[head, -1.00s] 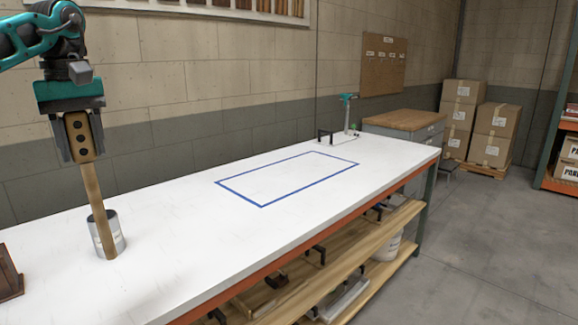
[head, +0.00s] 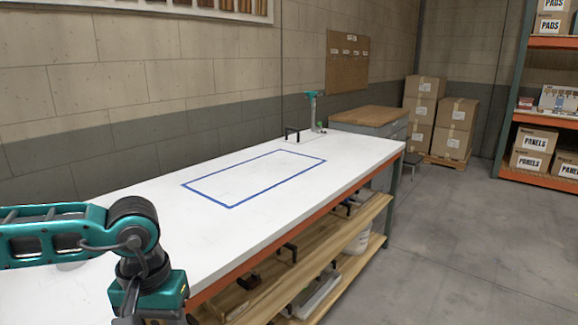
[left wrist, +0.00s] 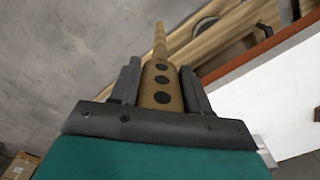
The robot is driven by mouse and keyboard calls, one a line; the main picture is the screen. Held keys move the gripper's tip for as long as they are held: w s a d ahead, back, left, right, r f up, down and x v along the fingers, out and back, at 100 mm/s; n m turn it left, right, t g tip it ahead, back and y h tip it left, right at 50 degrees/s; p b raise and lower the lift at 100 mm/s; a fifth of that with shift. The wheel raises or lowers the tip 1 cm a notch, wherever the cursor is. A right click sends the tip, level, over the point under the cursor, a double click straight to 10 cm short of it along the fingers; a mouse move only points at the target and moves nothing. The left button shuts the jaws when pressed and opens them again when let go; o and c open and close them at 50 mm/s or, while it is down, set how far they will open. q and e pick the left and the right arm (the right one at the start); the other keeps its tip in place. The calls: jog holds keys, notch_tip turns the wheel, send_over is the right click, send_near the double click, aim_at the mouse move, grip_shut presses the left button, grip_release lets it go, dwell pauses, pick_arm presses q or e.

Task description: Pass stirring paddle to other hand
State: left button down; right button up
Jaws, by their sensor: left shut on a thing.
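The stirring paddle (left wrist: 162,98) is a light wooden stick with a row of dark round holes in its wide end. In the left wrist view my left gripper (left wrist: 160,78) has its dark fingers shut on that wide end, and the narrow shaft points away over the grey floor. In the head view only my left arm and the teal gripper body show at the bottom left, by the bench's front edge; the fingers and paddle are below the picture. My right gripper is in neither view.
The white bench top (head: 140,225) is mostly clear, with a blue taped rectangle (head: 230,207). A teal-topped stand (head: 313,108) is at its far end. Wooden shelves (head: 335,245) hold items below the bench. Cardboard boxes (head: 458,112) and a shelf rack (head: 553,120) stand beyond open floor.

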pick_arm(q)
jog(key=shift+s+d+f, duration=0.1)
jog(key=shift+s+d, duration=0.05)
